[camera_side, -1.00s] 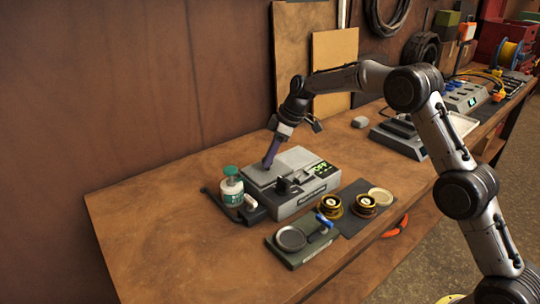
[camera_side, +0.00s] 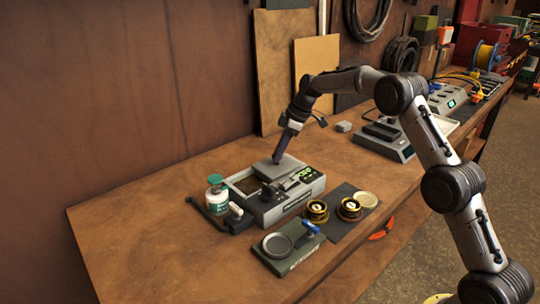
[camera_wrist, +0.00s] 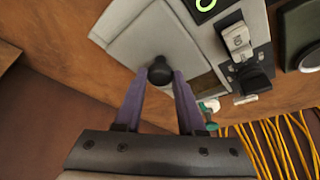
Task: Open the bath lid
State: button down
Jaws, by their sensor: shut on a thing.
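The bath (camera_side: 293,204) is a grey box with a green-lit display, standing on the bench. Its lid (camera_side: 285,168) is a flat light grey plate with a round black knob (camera_wrist: 160,70). My gripper (camera_side: 278,158) is shut on the knob, with its two purple fingers on either side of it in the wrist view. The lid sits toward the back right of the bath, and a dark brownish opening (camera_side: 245,186) shows at the left. I cannot tell whether the lid rests on the bath or hangs just above it.
A white bottle with a green cap (camera_side: 216,194) stands close to the bath's left end. A dark green block with a round pan (camera_side: 285,247) is in front. Two gold-rimmed tins (camera_side: 317,211) stand on a dark mat at the right. The bench's left part is clear.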

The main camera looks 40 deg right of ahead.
jog(key=c, duration=0.5)
grip_release()
jog(key=v, duration=1.4)
jog(key=shift+a, duration=0.1)
